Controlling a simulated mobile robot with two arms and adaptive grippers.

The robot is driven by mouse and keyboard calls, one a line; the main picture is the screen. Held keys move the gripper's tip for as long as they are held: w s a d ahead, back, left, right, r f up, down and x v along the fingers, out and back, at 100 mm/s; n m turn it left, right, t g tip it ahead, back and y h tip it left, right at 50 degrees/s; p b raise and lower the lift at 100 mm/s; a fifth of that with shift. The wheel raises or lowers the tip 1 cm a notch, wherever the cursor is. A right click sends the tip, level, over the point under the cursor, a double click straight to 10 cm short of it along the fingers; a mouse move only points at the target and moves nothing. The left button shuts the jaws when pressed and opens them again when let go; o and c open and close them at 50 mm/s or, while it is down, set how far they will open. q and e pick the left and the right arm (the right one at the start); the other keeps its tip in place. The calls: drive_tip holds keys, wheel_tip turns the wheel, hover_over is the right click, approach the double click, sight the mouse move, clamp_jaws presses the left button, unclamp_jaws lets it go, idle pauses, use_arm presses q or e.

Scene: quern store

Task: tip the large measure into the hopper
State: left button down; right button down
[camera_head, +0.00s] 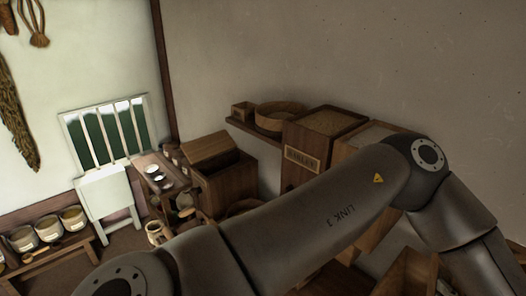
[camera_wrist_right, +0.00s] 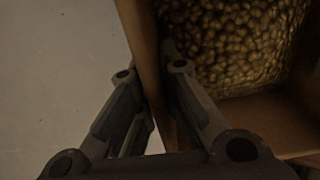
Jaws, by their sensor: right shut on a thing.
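In the right wrist view my right gripper (camera_wrist_right: 152,72) is shut on the thin wooden wall of a square box (camera_wrist_right: 137,30). One finger is outside the wall and one inside. Pale brown grain (camera_wrist_right: 232,45) fills the upper part of the box interior, and a bare wooden panel shows below it. The box looks like the large measure, but I cannot tell its size or tilt. Neither gripper shows in the head view, where my arm covers the middle and lower right. I cannot identify the hopper.
A labelled wooden bin (camera_head: 302,158) full of grain stands against the back wall, with another bin (camera_head: 367,135) beside it. A shelf holds a small box (camera_head: 242,112) and a round sieve (camera_head: 280,113). A lidded chest (camera_head: 227,186) and low bench with several pots (camera_head: 48,229) are left.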

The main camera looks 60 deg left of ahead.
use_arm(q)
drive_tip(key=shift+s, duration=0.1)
use_arm(e)
drive_tip(key=shift+d+r, duration=0.15)
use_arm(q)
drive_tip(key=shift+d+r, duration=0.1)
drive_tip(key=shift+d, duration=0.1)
use_arm(e)
drive_tip(key=shift+d, duration=0.1)
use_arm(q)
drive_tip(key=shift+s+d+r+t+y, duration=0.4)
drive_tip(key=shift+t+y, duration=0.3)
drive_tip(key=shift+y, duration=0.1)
use_arm(e)
drive_tip(key=shift+s+d+r+t+y, duration=0.3)
drive_tip(key=shift+d+r+t+y, duration=0.2)
drive_tip(key=shift+t+y, duration=0.25)
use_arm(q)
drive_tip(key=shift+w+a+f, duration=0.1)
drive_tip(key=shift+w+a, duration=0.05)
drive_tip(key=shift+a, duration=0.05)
use_arm(e)
drive_tip(key=shift+w+a, duration=0.1)
drive_tip(key=shift+a, duration=0.2)
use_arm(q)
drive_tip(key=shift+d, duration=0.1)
use_arm(e)
drive_tip(key=shift+d, duration=0.1)
